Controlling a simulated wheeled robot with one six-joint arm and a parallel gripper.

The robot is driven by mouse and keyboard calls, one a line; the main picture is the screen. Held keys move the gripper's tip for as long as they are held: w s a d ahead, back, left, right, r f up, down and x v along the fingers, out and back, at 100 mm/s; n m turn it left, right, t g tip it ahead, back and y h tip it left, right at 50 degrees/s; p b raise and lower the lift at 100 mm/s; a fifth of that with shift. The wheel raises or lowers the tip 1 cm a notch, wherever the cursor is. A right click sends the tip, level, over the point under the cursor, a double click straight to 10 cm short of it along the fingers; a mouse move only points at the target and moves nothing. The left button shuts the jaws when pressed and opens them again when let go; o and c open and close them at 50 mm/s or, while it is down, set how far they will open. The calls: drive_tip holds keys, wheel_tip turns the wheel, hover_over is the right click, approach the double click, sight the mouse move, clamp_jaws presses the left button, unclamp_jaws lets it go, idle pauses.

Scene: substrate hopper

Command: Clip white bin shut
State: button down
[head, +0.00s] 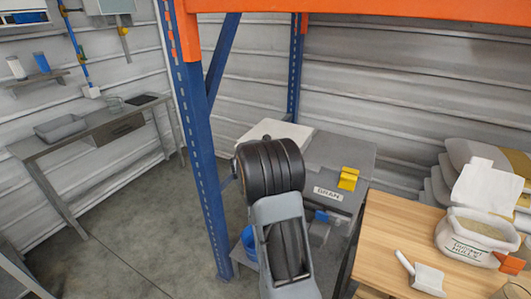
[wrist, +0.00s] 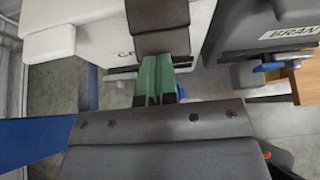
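The white bin (wrist: 95,38) fills the upper left of the wrist view; its white lid (head: 272,130) shows behind my arm in the head view. My gripper (wrist: 157,100) is at the bin's near side, with dark fingers closed on a two-part green clip (wrist: 158,75). The clip's two green pieces lie side by side with a narrow gap. A dark block (wrist: 158,25) lies at the clip's far end, over the white bin's edge; I cannot tell whether it touches the bin. In the head view my arm hides the gripper and clip.
The grey bin labelled BRAN (head: 318,163) stands right of the white bin, with a yellow clip (head: 348,178) on it. A blue rack post (head: 200,150) stands left of my arm. A wooden table (head: 385,240) with a sack (head: 478,235) and a scoop (head: 428,279) is at right.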

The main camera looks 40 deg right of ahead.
drive_tip(key=shift+w+d+r+y+p, duration=0.25)
drive_tip(key=shift+d+r+y+p, duration=0.15)
drive_tip(key=shift+d+p, duration=0.15)
drive_tip(key=shift+r, duration=0.2)
drive_tip(key=shift+r+p, duration=0.65)
drive_tip(key=shift+p, duration=0.05)
drive_tip(key=shift+a, duration=0.1)
